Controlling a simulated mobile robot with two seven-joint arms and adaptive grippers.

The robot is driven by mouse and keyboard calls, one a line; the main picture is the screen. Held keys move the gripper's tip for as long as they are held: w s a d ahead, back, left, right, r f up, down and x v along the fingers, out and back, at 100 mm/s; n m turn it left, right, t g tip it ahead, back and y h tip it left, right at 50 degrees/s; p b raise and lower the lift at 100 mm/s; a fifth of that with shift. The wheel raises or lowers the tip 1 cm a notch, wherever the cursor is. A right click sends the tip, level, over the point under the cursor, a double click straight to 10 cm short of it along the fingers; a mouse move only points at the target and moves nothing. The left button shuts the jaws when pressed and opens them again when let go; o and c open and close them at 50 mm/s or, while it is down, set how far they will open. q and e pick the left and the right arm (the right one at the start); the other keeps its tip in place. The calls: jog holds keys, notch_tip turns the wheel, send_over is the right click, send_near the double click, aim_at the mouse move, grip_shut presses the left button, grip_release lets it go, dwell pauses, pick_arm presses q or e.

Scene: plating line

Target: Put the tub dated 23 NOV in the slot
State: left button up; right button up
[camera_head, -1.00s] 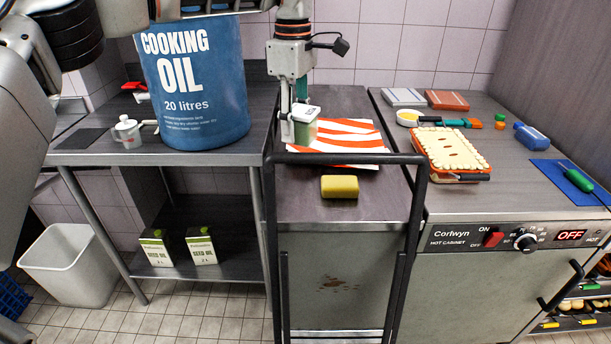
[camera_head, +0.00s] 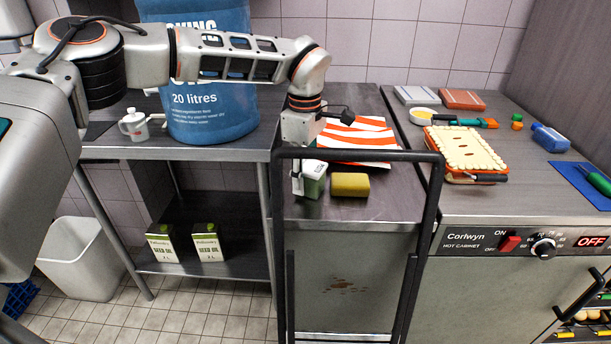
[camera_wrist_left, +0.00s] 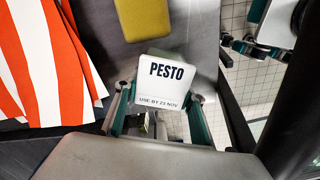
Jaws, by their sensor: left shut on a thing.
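The tub (camera_head: 314,182) has a white lid and green sides. In the left wrist view its lid (camera_wrist_left: 168,82) reads PESTO, USE BY 23 NOV. My left gripper (camera_head: 309,178) is shut on it from above; in the left wrist view its fingers (camera_wrist_left: 160,112) sit on either side of the tub. I cannot make out a slot in these views.
A red-and-white striped cloth (camera_head: 365,135) lies behind. A large blue oil drum (camera_head: 212,115) stands on the left table. The hot cabinet (camera_head: 480,205) on the right carries a pie, boxes and tools.

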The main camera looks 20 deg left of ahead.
pick_arm(q)
jog(key=shift+r, duration=0.15)
jog(key=o, duration=1.4)
jog(key=shift+c, duration=0.2)
